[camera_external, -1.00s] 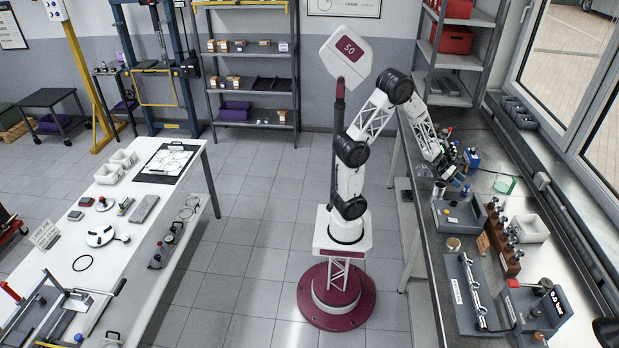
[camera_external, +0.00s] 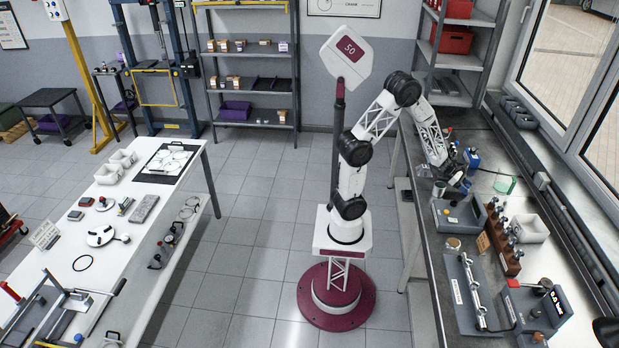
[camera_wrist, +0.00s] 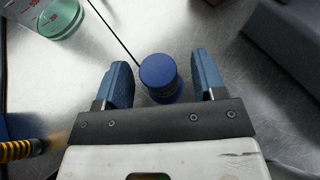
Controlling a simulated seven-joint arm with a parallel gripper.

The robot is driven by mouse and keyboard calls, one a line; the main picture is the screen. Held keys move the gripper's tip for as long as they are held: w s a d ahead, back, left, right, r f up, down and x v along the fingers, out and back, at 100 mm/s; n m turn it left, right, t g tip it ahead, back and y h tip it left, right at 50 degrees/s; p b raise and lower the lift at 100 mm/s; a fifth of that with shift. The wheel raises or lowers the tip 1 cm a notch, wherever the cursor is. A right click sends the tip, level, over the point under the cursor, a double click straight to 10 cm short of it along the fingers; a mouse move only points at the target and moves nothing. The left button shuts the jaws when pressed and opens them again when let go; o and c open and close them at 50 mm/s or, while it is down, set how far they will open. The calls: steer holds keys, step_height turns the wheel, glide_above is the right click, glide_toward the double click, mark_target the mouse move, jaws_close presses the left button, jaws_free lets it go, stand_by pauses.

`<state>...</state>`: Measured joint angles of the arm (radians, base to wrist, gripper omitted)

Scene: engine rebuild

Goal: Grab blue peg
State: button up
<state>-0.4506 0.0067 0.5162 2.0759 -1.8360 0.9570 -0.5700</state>
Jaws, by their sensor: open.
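The blue peg (camera_wrist: 158,76), with a round flat blue top, stands on the metal bench in the wrist view. My gripper (camera_wrist: 163,68) is open, with one blue finger at the left of the peg and one at the right. A narrow gap shows on each side. The lower part of the peg is partly hidden by its top. In the external view my gripper (camera_external: 457,182) is low over the bench at the right, and I cannot make out the peg there.
A clear beaker with green contents (camera_wrist: 62,18) stands at upper left in the wrist view. A yellow coiled part (camera_wrist: 18,150) is at lower left. A grey tray (camera_external: 450,228) and a wooden block with several pegs (camera_external: 503,250) lie nearer the camera on the bench.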

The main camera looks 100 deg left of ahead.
mark_target(468, 185)
steer(key=shift+w+d+f, duration=0.1)
steer(key=shift+w+d, duration=0.05)
stand_by(0.5)
jaws_close()
steer(key=shift+r, duration=0.2)
step_height(468, 185, up, 10)
steer(key=shift+f, duration=0.15)
stand_by(0.6)
steer(key=shift+w, duration=0.1)
stand_by(0.5)
